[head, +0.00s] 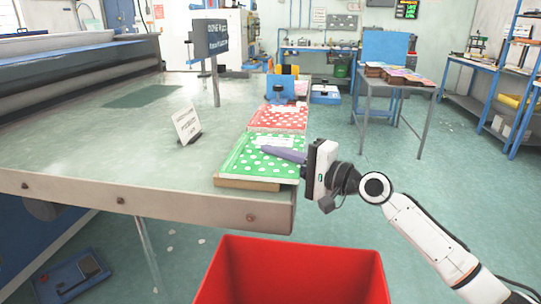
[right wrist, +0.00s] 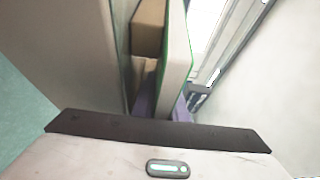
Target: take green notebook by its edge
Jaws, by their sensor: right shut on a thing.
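The green notebook (head: 247,160) with white dots lies flat near the right edge of the long table. A pale board or block (head: 246,184) shows under its front side. My right gripper (head: 285,154) comes in from the right and is shut on the notebook's right edge. One purple finger lies over the cover; the lower finger is hidden in the head view. In the right wrist view the notebook's pale page edge and green cover (right wrist: 177,62) stand between the purple fingers (right wrist: 162,103). My left gripper is not in view.
A red dotted notebook (head: 279,118) lies just behind the green one. A small white sign (head: 186,125) stands to the left. A red bin (head: 290,270) stands below the table's front edge. A side table (head: 396,82) with stacked items is at the back right.

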